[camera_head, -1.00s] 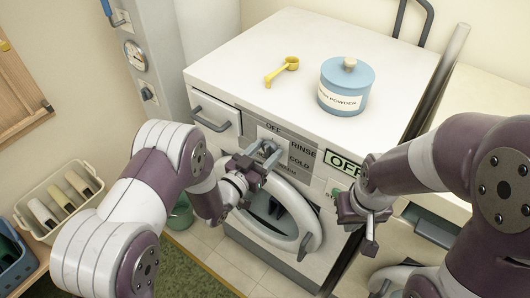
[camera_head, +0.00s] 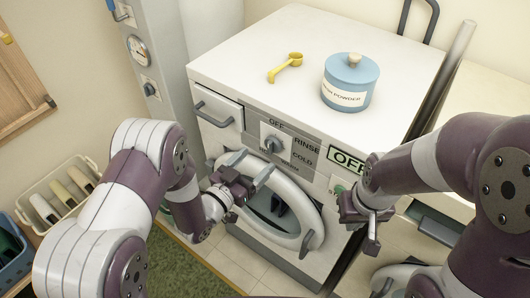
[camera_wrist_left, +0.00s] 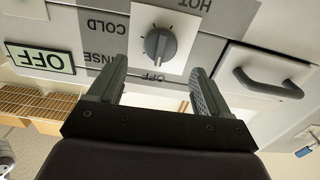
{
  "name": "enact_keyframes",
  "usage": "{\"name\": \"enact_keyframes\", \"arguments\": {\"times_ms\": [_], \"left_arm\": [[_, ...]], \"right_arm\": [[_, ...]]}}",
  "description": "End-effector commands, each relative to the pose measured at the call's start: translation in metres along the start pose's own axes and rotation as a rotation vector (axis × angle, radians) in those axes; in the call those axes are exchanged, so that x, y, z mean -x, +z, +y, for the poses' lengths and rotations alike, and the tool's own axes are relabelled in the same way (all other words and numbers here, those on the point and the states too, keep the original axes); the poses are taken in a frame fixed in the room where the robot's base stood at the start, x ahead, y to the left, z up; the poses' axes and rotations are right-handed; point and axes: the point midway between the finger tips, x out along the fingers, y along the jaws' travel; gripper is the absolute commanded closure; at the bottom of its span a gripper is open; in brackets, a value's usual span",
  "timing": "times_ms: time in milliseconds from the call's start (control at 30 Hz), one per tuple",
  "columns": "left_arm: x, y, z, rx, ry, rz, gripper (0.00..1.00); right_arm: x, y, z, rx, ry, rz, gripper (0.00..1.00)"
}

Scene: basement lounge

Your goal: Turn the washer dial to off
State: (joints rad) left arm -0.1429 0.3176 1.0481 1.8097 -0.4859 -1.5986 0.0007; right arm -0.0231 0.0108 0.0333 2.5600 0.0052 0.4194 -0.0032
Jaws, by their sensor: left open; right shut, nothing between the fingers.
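The washer dial (camera_head: 272,145) is a grey knob on a white plate on the washer (camera_head: 225,55) front, with OFF printed above it and RINSE, COLD and WARM around it. In the left wrist view, upside down, the dial (camera_wrist_left: 158,45) shows beyond the fingertips, its ridge roughly in line with the OFF print; which end points is unclear. My left gripper (camera_head: 250,166) is open and empty, just below and in front of the dial, apart from it. My right gripper (camera_head: 371,243) is shut and empty, right of the washer door.
A sign reading OFF (camera_head: 346,160) sits right of the dial. The round door (camera_head: 300,205) bulges out below. A blue powder jar (camera_head: 350,80) and yellow scoop (camera_head: 286,67) stand on top. A drawer handle (camera_head: 213,115) sticks out at left.

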Motion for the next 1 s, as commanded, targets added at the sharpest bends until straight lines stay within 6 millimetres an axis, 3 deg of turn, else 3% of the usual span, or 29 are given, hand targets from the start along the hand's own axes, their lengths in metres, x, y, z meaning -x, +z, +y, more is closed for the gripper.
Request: {"name": "enact_keyframes", "arguments": {"times_ms": [100,300,867,967,1000], "left_arm": [[0.032,0.002,-0.002,0.001,-0.006,-0.001,0.22],[0.063,0.001,-0.001,0.000,-0.004,0.001,0.22],[0.067,0.000,0.000,0.001,0.000,-0.001,0.22],[0.068,0.019,0.000,0.007,-0.001,-0.092,0.22],[0.072,0.039,-0.001,0.015,-0.012,-0.189,0.22]], "right_arm": [[-0.007,0.001,0.000,0.000,0.000,0.000,1.00],[-0.010,0.001,0.000,0.000,0.000,0.000,1.00],[-0.010,0.001,0.000,0.000,0.000,0.000,1.00],[-0.010,0.001,0.000,0.000,0.000,0.000,1.00],[-0.010,0.001,0.000,0.000,0.000,0.000,1.00]]}}
